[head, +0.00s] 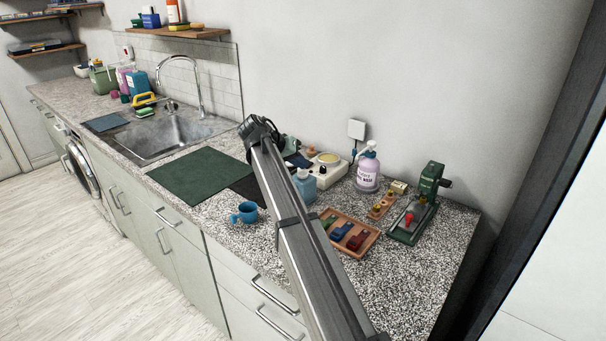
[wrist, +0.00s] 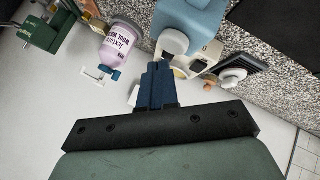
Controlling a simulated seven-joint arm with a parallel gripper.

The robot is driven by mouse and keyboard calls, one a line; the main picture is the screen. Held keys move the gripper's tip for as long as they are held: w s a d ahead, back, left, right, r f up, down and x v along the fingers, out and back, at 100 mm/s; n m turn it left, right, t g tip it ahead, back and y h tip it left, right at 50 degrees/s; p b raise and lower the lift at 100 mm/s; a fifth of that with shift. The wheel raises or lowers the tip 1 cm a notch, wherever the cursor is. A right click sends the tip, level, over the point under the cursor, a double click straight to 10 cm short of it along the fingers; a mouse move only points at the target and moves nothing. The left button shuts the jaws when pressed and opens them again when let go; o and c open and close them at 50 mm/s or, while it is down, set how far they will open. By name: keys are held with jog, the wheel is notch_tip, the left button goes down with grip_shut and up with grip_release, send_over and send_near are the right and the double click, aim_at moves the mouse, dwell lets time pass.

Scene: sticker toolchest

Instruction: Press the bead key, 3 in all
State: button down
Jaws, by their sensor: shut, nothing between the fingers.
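The bead key is not clearly made out in either view. A white countertop device (head: 327,175) with a round pale-yellow top stands against the wall. It also shows in the wrist view (wrist: 212,52), partly covered by a blue bottle, with a dark rectangular part on it. My gripper (head: 298,160) is at the left of this device in the head view, partly hidden by my arm. In the wrist view my gripper (wrist: 158,66) has its dark-blue fingers together with nothing between them. Its tips are beside the device; I cannot tell whether they touch it.
The blue bottle (head: 304,187) stands in front of the device. A lilac pump bottle (head: 368,173), a wooden tray (head: 366,246) and a green press (head: 428,187) stand to its right. A blue mug (head: 245,213) and a green mat (head: 200,174) are left. The front right counter is clear.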

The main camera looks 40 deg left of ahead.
aim_at(300, 174)
jog(key=shift+f, duration=0.9)
dwell(0.8)
jog(key=shift+r, duration=0.1)
dwell(0.4)
jog(key=shift+r, duration=0.8)
jog(key=shift+r, duration=2.55)
dwell(0.6)
notch_tip(300, 174, up, 4)
jog(key=shift+f, duration=0.1)
jog(key=shift+f, duration=0.1)
dwell(0.4)
